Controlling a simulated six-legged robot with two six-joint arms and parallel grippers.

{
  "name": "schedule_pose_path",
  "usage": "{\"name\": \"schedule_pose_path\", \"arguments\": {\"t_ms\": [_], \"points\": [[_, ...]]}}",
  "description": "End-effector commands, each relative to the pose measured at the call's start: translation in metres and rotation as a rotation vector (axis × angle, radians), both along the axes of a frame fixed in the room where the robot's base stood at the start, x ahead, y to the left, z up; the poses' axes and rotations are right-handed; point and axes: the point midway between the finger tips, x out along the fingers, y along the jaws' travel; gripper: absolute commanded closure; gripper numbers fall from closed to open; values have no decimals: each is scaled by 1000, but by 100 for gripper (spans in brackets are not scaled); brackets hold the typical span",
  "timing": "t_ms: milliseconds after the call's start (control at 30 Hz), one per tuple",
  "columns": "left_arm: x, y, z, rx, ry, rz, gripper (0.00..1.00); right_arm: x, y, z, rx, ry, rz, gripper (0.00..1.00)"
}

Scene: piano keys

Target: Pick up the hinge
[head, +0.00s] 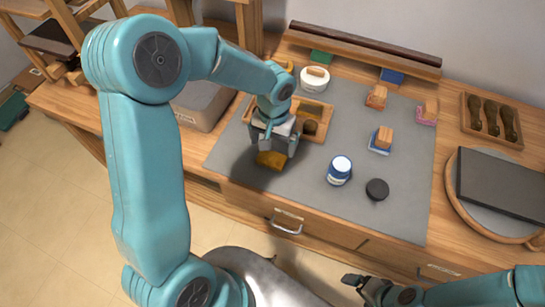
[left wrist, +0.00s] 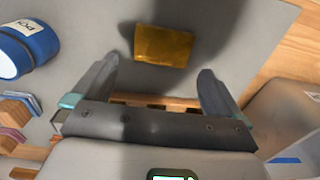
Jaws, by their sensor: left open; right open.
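The hinge (head: 271,160) is a flat brass-yellow piece lying on the grey mat near its front left edge. It also shows in the left wrist view (left wrist: 163,46), beyond my fingertips and roughly between their lines. My left gripper (head: 277,146) is open and empty, pointing down just above the hinge and apart from it in the left wrist view (left wrist: 158,72). Part of the hinge is hidden by the gripper in the head view. My right gripper (head: 352,284) is open and empty at the bottom, in front of the bench and far from the hinge.
A wooden tray (head: 312,134) lies just behind my left gripper. Wooden blocks lie further back. A grey box (head: 205,103) stands left.

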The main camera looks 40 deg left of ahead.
Motion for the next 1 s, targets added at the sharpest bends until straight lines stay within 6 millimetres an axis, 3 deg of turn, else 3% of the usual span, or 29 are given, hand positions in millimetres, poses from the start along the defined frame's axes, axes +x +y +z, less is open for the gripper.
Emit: {"name": "schedule_pose_path", "arguments": {"t_ms": [333, 633, 667, 800, 833, 1000], "points": [[-2, 2, -46, 0, 4, 0, 0, 0, 0, 7, 0, 0, 0, 9], [0, 2, -54, 0, 0, 0, 0, 0, 0, 7, 0, 0, 0, 9], [0, 2, -54, 0, 0, 0, 3, 0, 0, 7, 0, 0, 0, 9], [0, 2, -54, 0, 0, 0, 49, 0, 0, 7, 0, 0, 0, 9], [0, 2, -54, 0, 0, 0, 53, 0, 0, 7, 0, 0, 0, 9], [0, 2, -53, 0, -1, 0, 53, 0, 0, 7, 0, 0, 0, 9]]}}
